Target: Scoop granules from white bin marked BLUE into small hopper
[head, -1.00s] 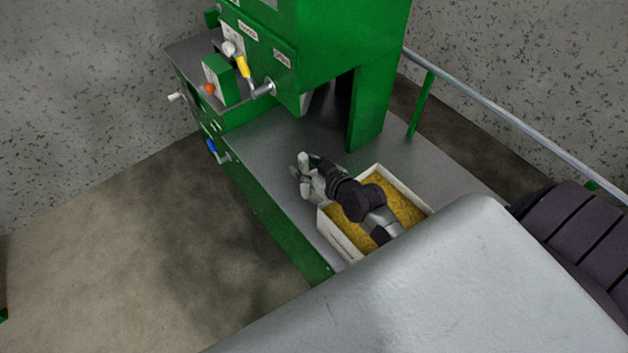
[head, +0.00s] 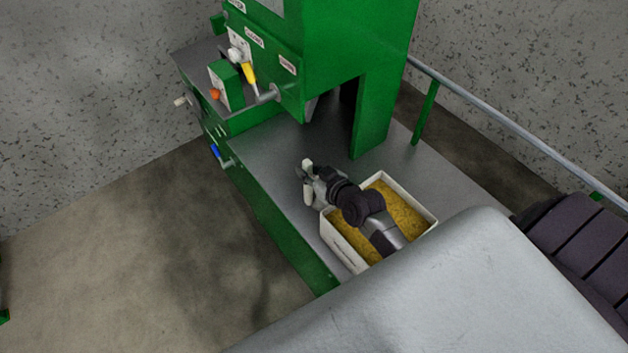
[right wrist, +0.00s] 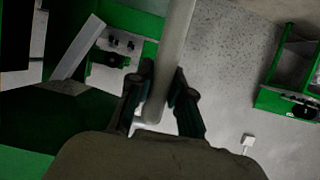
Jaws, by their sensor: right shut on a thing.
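A white bin (head: 344,244) full of yellow granules (head: 404,214) stands on the grey deck of the green machine. I cannot read the marking on its side. My right gripper (head: 310,184) is just beyond the bin's left corner, above the deck, with my arm crossing over the granules. It is shut on a pale bar-like handle (right wrist: 176,45), which runs between the fingers in the right wrist view. The handle looks like part of a scoop, but I cannot make out a scoop bowl or any load. I cannot pick out the small hopper. My left gripper is not in view.
The green machine (head: 336,40) rises behind the deck, with a yellow-handled lever (head: 249,74), an orange knob (head: 215,94) and a blue-handled valve (head: 215,151) on its left. A metal rail (head: 490,112) runs along the right. The deck (head: 285,145) left of the machine's leg is bare.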

